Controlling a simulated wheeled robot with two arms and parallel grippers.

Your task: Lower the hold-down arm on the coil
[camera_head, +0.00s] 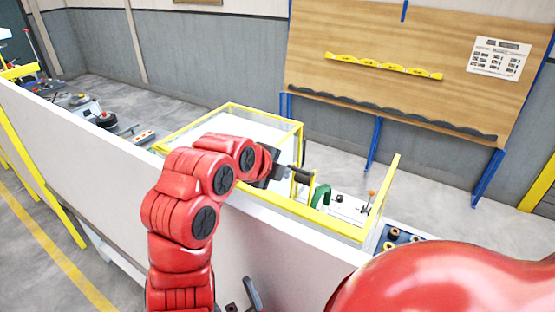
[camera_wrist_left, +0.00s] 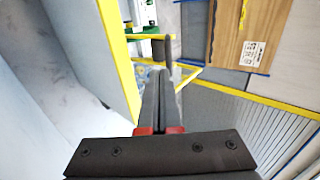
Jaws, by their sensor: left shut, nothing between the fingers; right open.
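My left gripper (camera_head: 301,174) reaches over the white wall into a yellow-framed machine. Its dark fingers are shut and empty; they also show in the left wrist view (camera_wrist_left: 160,84). Just beyond the fingertips there, a yellow bar (camera_wrist_left: 148,37) carries a dark cylinder (camera_wrist_left: 161,48); this looks like the hold-down arm. I cannot tell whether the fingers touch it. A green curved piece (camera_head: 321,194), perhaps part of the coil, stands just right of my left gripper in the head view. My right gripper (camera_head: 243,298) is open and empty, low at the bottom edge, on the near side of the wall.
The white wall (camera_head: 90,140) runs between me and the machine. The yellow frame (camera_head: 325,222) with clear panels surrounds the work area. An orange-topped lever (camera_head: 371,194) stands right of the green piece. A wooden board (camera_head: 400,45) stands behind.

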